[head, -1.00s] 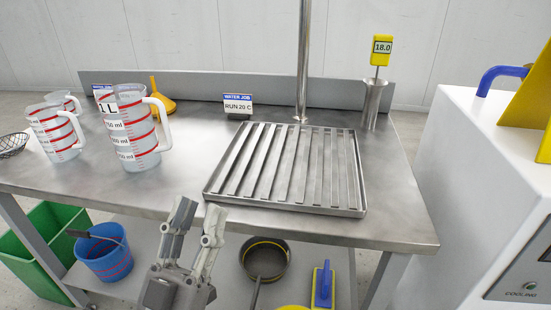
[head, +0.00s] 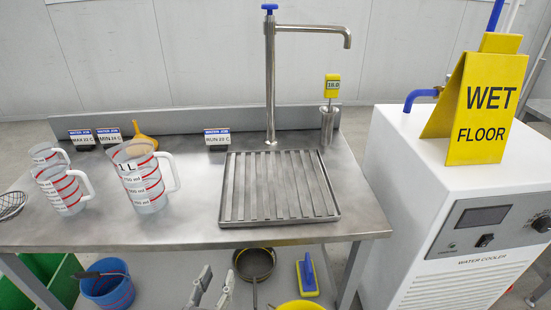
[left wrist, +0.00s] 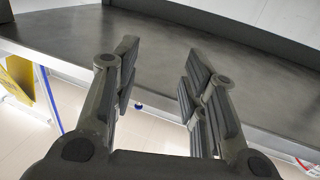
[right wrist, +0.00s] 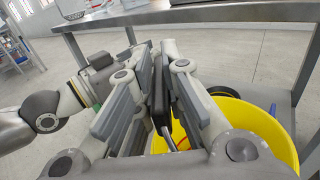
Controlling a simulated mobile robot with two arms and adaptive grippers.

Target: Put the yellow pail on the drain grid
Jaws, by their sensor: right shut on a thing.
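The drain grid (head: 280,187) is a bare metal slatted tray on the steel bench, below the tap. The yellow pail (head: 300,305) shows only as a rim at the bottom edge of the head view, under the bench level. In the right wrist view the pail (right wrist: 255,125) is large, behind and right of the fingers. My right gripper (right wrist: 160,65) is shut on its dark handle grip; the fingers hide part of it. The head view does not show this gripper. My left gripper (head: 220,270) is open and empty in front of the bench edge; its parted fingers show in the left wrist view (left wrist: 162,60).
Measuring jugs (head: 140,178) stand at the bench's left. A tap (head: 270,80) and a cup with a yellow thermometer (head: 332,88) are behind the grid. A blue bucket (head: 106,290) and a dark pan (head: 255,262) are underneath. A water cooler (head: 400,200) stands at right.

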